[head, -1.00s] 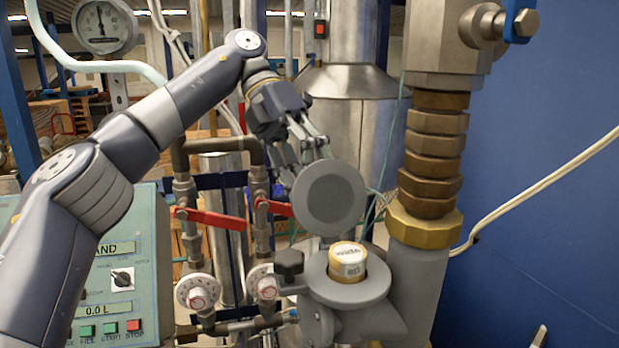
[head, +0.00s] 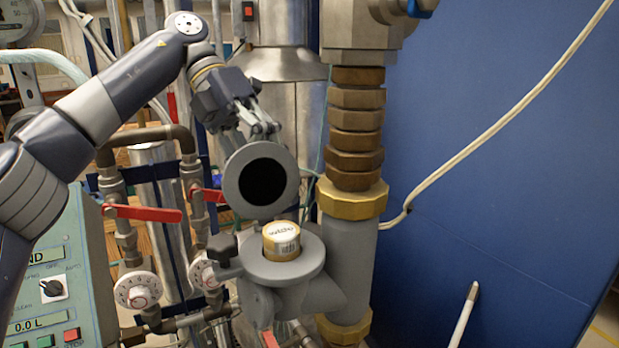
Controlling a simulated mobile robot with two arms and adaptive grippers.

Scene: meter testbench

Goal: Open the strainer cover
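The strainer cover (head: 231,182), a grey round disc with a black centre, stands tilted up above the strainer housing (head: 312,262). The open housing holds a gold-banded cylinder with a white label (head: 281,240). A black knob (head: 222,247) sits at the housing's left side. My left gripper (head: 250,128) is at the upper edge of the cover. Its fingertips are partly hidden behind the cover, so I cannot tell if they grip it. Whether the cover is still joined to the housing at the back is hidden. My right gripper is not in view.
A thick grey pipe with brown and brass fittings (head: 354,200) rises close to the right of the housing. Red valve levers (head: 145,213) and round dials (head: 138,291) stand to the left, beside a control panel (head: 75,270). A blue wall fills the right.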

